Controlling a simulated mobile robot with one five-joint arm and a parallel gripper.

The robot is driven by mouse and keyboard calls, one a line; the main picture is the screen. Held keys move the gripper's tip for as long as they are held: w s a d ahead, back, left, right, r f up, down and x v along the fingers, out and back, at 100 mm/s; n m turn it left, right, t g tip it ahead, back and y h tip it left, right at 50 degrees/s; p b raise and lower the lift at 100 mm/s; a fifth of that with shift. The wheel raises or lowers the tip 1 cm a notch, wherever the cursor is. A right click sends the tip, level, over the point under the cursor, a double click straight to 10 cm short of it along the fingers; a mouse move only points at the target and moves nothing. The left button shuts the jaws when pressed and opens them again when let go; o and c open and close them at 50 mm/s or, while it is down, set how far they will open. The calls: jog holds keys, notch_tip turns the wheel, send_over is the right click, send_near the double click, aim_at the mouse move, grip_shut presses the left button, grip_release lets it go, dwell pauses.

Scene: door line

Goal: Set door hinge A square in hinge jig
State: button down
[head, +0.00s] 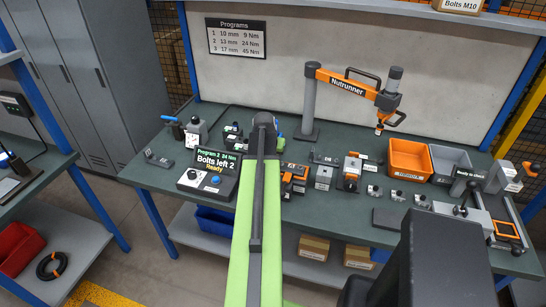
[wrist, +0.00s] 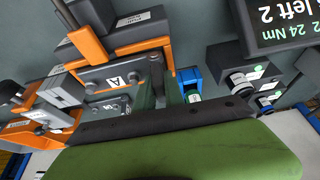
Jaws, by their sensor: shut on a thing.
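Door hinge A (wrist: 112,78) is a grey plate with a white "A" label and bolt heads, in the wrist view. My gripper (wrist: 166,88) is shut on its right end, by the knuckle. The hinge jig (wrist: 135,46), an orange frame with a dark body and a label, lies right against the hinge in that view. I cannot tell whether the hinge is seated or square in it. In the head view, orange fixtures (head: 294,176) stand just right of my arm, which hides my gripper and the hinge.
A second orange clamp fixture (wrist: 48,112) is close beside the hinge in the wrist view. A blue-bodied part (wrist: 190,82) is near my fingers. The "Bolts left 2" display (head: 212,172) stands left of my arm. The nutrunner (head: 350,86) stands behind. Orange (head: 409,160) and grey bins stand right.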

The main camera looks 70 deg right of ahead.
jog(key=shift+f, duration=0.2)
jog(key=c, duration=1.3)
grip_release()
jog(key=shift+c, duration=0.2)
notch_tip(320, 180, up, 7)
jog(key=p, duration=0.7)
jog(key=shift+r, duration=0.1)
